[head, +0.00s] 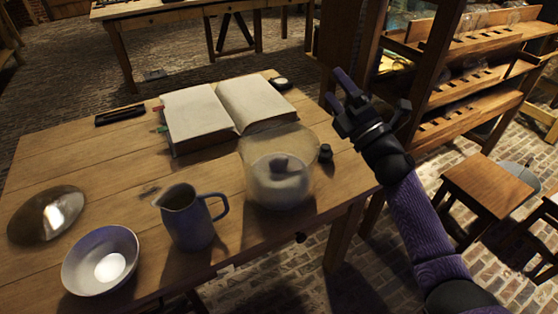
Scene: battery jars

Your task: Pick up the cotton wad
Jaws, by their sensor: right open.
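A round white wad, which looks like the cotton wad (110,267), lies inside a pale bowl (82,262) at the front left of the wooden table. My right gripper (337,88) is open and empty. It is raised beyond the table's right edge, to the right of the open book and far from the bowl. My left gripper is not in view.
A blue-grey jug (188,220) stands right of the bowl, and a shiny domed dish (46,214) lies behind it. A glass jar (279,182) with a dark knob-like thing and an open book (205,118) occupy the table. Shelves (470,85) stand at right.

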